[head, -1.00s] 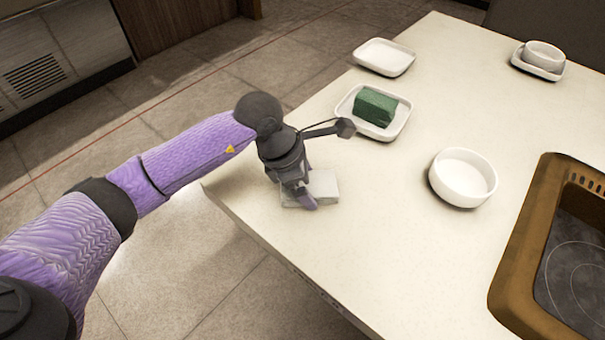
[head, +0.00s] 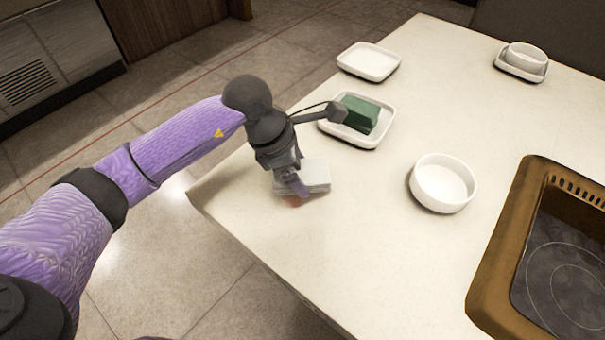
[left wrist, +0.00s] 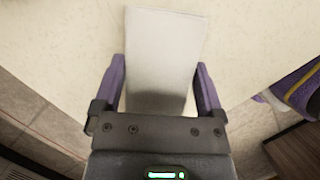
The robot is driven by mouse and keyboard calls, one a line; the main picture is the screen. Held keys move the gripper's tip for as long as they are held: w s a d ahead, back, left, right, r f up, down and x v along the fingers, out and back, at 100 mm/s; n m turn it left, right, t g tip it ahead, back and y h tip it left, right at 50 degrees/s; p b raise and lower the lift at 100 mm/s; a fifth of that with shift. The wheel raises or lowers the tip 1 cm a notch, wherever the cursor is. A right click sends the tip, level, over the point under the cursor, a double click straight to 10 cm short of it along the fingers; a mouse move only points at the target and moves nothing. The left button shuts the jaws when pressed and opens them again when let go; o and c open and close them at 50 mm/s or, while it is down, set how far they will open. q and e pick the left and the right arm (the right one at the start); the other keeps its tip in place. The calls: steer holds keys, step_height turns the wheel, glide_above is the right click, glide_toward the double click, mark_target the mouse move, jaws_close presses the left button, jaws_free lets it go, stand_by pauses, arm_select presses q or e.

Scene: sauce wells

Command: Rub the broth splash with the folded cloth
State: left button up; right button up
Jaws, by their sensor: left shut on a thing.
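The folded cloth (head: 317,174) is a pale grey-white, layered pad over the near left corner of the counter. My left gripper (head: 293,184) is shut on it, with a finger on each side in the left wrist view (left wrist: 160,85). The cloth (left wrist: 165,45) sticks out past the fingertips there. The broth splash (head: 295,201) is a small, faint reddish patch on the counter, just in front of the cloth and below the fingertips. Part of it may be hidden by the gripper and cloth. I cannot tell whether the cloth touches the counter. My right gripper is not in view.
A white dish (head: 361,138) with a green block (head: 361,113) stands just behind the gripper. An empty white dish (head: 368,61) is farther back. A white bowl (head: 442,184) and a brown-framed hob (head: 497,247) are to the right. The counter's front is clear.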

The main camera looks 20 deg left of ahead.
mark_target(309, 170)
arm_select(q)
step_height(309, 170, up, 3)
steer(key=shift+f+p, duration=0.1)
steer(key=shift+p, duration=0.7)
steer(key=shift+r+p, duration=0.45)
steer(key=shift+r, duration=0.45)
